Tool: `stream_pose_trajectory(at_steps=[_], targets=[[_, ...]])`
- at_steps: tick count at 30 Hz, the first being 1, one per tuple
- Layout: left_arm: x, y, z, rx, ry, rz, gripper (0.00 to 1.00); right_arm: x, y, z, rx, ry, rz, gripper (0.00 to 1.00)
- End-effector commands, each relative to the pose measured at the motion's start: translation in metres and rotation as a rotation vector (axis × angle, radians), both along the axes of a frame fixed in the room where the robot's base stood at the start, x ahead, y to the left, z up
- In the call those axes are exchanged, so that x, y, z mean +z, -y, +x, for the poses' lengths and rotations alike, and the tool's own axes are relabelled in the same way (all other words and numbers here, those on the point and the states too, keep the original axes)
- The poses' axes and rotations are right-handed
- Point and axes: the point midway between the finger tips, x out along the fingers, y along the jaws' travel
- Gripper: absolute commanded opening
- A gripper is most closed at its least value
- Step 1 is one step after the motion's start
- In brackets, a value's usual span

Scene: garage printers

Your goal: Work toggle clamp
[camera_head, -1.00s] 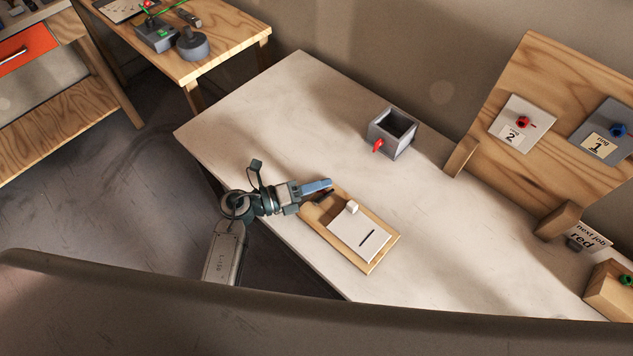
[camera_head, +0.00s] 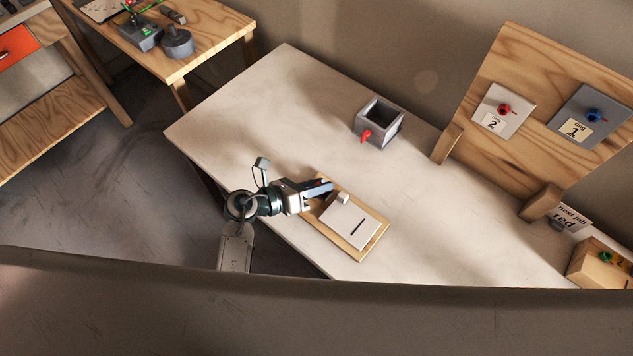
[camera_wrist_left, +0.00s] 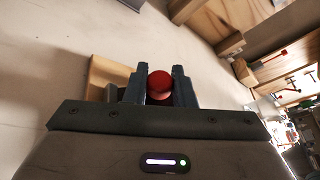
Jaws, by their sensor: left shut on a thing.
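The clamp board is a wooden base (camera_head: 372,247) with a pale plate (camera_head: 350,228) that has a dark slot, lying on the light table. A small white block (camera_head: 343,198) sits at the plate's upper edge. My left gripper (camera_head: 322,188) is over the board's upper left end. In the left wrist view, its two fingers are shut on a round red knob (camera_wrist_left: 159,85), which I take to be the clamp handle's end. The wooden base also shows there (camera_wrist_left: 103,72). The rest of the clamp is hidden by the gripper. My right gripper is not in view.
A grey open box (camera_head: 380,120) with a red lever stands behind the board. An upright wooden panel (camera_head: 520,140) with two knobs, a "next job red" card (camera_head: 568,218) and a wooden box (camera_head: 592,265) are at the right. The table between is clear.

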Motion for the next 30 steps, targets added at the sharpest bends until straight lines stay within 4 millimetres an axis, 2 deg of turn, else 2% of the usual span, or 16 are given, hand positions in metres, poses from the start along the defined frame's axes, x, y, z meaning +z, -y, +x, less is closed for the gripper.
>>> stream_pose_trajectory(at_steps=[10, 11, 13, 14, 23, 26, 30], targets=[[0.000, 0.000, 0.000, 0.000, 0.001, 0.001, 0.00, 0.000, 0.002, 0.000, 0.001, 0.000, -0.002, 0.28], [0.000, 0.000, 0.000, 0.000, 0.001, 0.001, 0.29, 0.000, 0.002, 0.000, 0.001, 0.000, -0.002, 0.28], [0.000, 0.000, 0.000, 0.000, 0.001, 0.001, 0.43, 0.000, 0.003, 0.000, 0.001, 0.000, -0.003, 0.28], [0.000, 0.000, 0.000, 0.000, 0.001, 0.001, 0.45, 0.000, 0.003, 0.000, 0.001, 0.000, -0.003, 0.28], [0.000, -0.002, -0.001, 0.000, 0.001, 0.001, 0.45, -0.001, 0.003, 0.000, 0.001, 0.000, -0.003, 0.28], [0.000, -0.009, -0.005, 0.001, 0.001, 0.003, 0.45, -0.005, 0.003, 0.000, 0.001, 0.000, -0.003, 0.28], [0.005, -0.029, -0.018, 0.000, 0.002, 0.007, 0.45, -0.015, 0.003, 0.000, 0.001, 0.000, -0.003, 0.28]])
